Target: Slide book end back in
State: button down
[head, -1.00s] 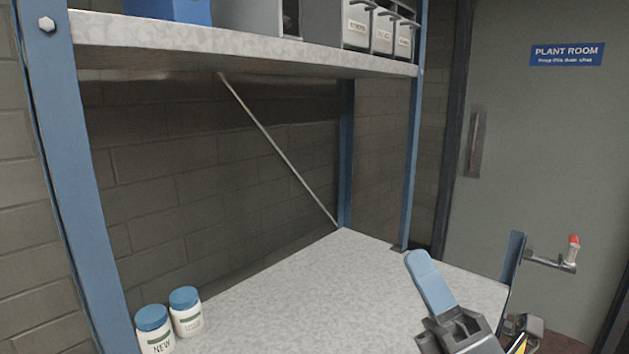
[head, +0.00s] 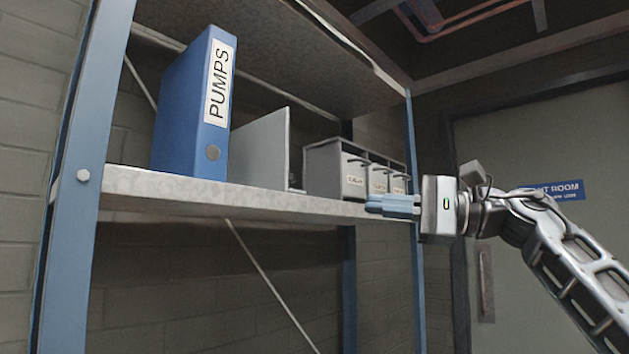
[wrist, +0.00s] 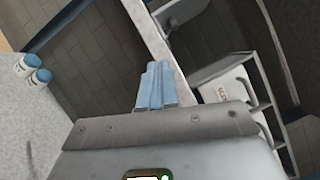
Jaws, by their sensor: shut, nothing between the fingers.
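The book end (head: 262,150) is a grey metal plate standing upright on the upper shelf (head: 270,200). It stands between the blue PUMPS binder (head: 195,105) and the grey drawer bins (head: 350,170). Its base is mostly hidden by the upright plate. A grey piece at the top of the wrist view (wrist: 182,12) looks like part of it. My gripper (head: 369,204) is shut and empty, at shelf-edge height in front of the bins, to the right of the book end. Its blue fingers also show together in the wrist view (wrist: 155,80).
A blue rack post (head: 417,270) stands just behind my gripper. The bins show close on the right in the wrist view (wrist: 235,95). A door with a PLANT ROOM sign (head: 555,190) is at right.

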aim_at(281, 164)
notch_tip(281, 164, up, 8)
jog(key=w+d+n+t+h, duration=0.1)
jog(key=d+n+t+h, duration=0.1)
jog(key=n+h, duration=0.15)
jog(key=s+a+p+x, duration=0.1)
jog(key=s+p+x, duration=0.1)
jog(key=x, duration=1.1)
jog(key=shift+s+f, duration=0.2)
jog(key=shift+s, duration=0.15)
jog(key=shift+a, duration=0.1)
jog(key=s+a+b, duration=0.1)
jog(key=s, duration=0.1)
jog(key=s+a+b, duration=0.1)
jog(key=s+a, duration=0.1)
jog(key=s+a+b, duration=0.1)
jog(key=s, duration=0.1)
jog(key=shift+a, duration=0.35)
